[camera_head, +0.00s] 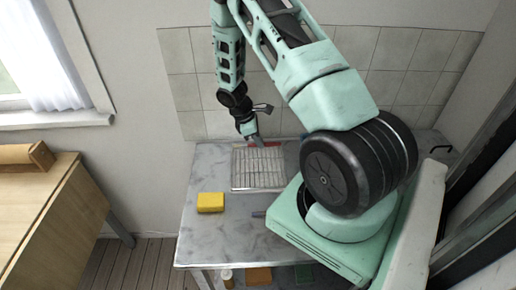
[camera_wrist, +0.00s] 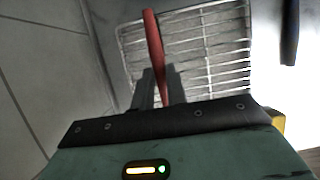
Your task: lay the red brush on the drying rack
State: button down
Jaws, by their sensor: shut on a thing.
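The red brush (camera_wrist: 153,38) is held in my gripper (camera_wrist: 160,80), its slim red length pointing away from the jaws in the wrist view. My gripper (camera_head: 254,139) shows at the back edge of the drying rack in the head view, its jaws shut on the brush. The drying rack (camera_head: 258,178) is a pale wire grid lying on the grey table. In the wrist view the brush lies across the image of the rack (camera_wrist: 212,50), near its left side. I cannot tell whether the brush touches the wires. The jaws hide its near end.
A yellow block (camera_head: 210,202) stands on the grey table (camera_head: 205,240) front left of the rack. A tiled wall (camera_head: 190,90) rises behind. A wooden desk (camera_head: 50,215) is at left.

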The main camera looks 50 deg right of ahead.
aim_at(257, 147)
jog(key=shift+f+p, duration=0.5)
jog(key=shift+f, duration=1.7)
jog(key=shift+f, duration=0.15)
jog(key=c, duration=1.4)
grip_release()
